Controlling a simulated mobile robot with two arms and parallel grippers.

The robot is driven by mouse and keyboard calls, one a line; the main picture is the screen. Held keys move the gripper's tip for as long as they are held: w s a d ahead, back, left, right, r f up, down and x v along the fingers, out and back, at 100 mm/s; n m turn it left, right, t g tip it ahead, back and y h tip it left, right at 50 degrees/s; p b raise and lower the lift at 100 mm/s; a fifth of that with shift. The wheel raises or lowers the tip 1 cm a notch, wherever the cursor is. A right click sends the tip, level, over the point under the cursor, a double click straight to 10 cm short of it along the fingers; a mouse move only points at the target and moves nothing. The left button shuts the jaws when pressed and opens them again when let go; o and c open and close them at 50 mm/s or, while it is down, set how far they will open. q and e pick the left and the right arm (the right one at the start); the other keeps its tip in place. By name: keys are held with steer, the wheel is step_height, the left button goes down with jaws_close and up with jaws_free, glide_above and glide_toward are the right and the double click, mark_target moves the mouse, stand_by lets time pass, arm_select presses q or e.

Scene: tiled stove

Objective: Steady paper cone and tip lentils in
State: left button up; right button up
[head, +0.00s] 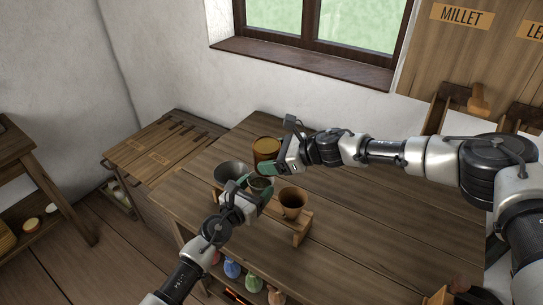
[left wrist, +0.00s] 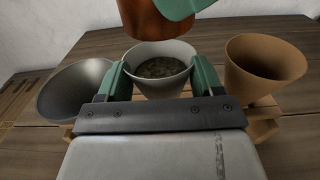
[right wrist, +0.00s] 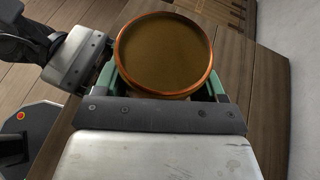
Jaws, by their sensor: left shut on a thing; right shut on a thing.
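A pale cone (left wrist: 160,87) with dark greenish lentils (left wrist: 160,67) in it stands in the middle of a wooden rack (head: 303,229). My left gripper (head: 257,190) is shut on this cone, with one finger on each side in the left wrist view (left wrist: 160,85). My right gripper (head: 275,166) is shut on a copper-coloured cup (head: 266,147). The cup is close above and behind the pale cone. In the right wrist view the cup's round mouth (right wrist: 165,55) faces the camera and shows a plain brown inside, with no lentils to be made out.
A grey metal-like cone (left wrist: 75,88) stands left of the held cone, and a brown cone (left wrist: 263,66) stands right of it. A window sill (head: 300,66) and white wall lie behind. Coloured bags (head: 252,284) sit below the table's front.

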mark_target(272, 138)
steer(key=shift+r, duration=3.05)
arm_select(q)
steer(key=o, duration=1)
steer(key=shift+c, duration=0.2)
arm_select(e)
steer(key=shift+d, duration=0.1)
